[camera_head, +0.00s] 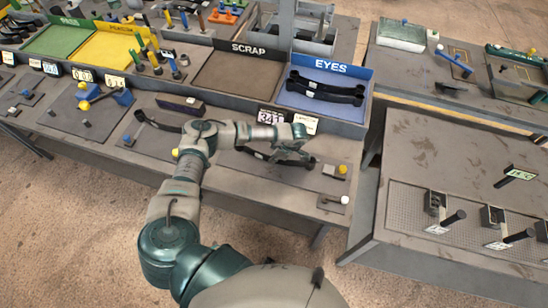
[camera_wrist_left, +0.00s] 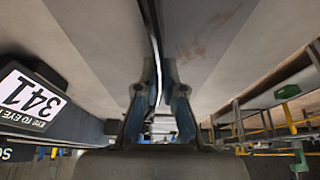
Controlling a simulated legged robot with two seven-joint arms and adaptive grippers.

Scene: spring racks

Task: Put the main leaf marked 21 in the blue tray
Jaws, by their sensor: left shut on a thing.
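The blue tray (camera_head: 335,116), with a sign reading EYES, is at the back right of the bench. Two dark leaves (camera_head: 325,88) lie in it. My left gripper (camera_head: 298,152) is over the front of the bench, in front of the blue tray. It is shut on a long dark leaf (camera_head: 256,154), which also shows edge-on between the fingers in the left wrist view (camera_wrist_left: 154,40). The number 21 cannot be read on it. My gripper hides part of this leaf, and I cannot tell whether it touches the bench. My right gripper is not in view.
A brown SCRAP tray (camera_head: 238,76) stands left of the blue tray, then yellow (camera_head: 105,52) and green (camera_head: 60,42) trays. A small block with a yellow knob (camera_head: 342,169) is right of the gripper. A sign reading 341 (camera_wrist_left: 28,97) stands close by.

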